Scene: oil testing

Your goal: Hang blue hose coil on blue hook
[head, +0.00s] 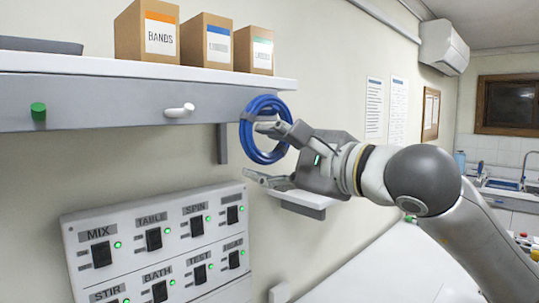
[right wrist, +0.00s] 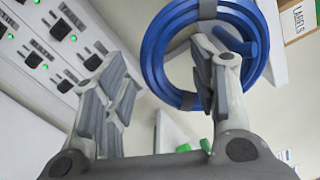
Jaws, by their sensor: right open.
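The blue hose coil (head: 283,150) is a ring with dark bands, upright at the right end of the grey rail under the shelf. In the right wrist view, the coil (right wrist: 155,62) surrounds a short blue peg, the blue hook (right wrist: 250,40), close to its upper inner edge; the coil appears to hang on it. In the head view my gripper hides the hook. My right gripper (head: 258,151) is open, with its upper finger overlapping the coil's opening and its lower finger below the coil. Whether a finger touches the coil I cannot tell. My left gripper is not in view.
A green hook (head: 38,111) and a white hook (head: 180,111) on the rail are empty. Boxes (head: 147,32) stand on the shelf (head: 120,65) above. A switch panel (head: 125,225) is below left, and a small white ledge (head: 308,199) sits behind my gripper.

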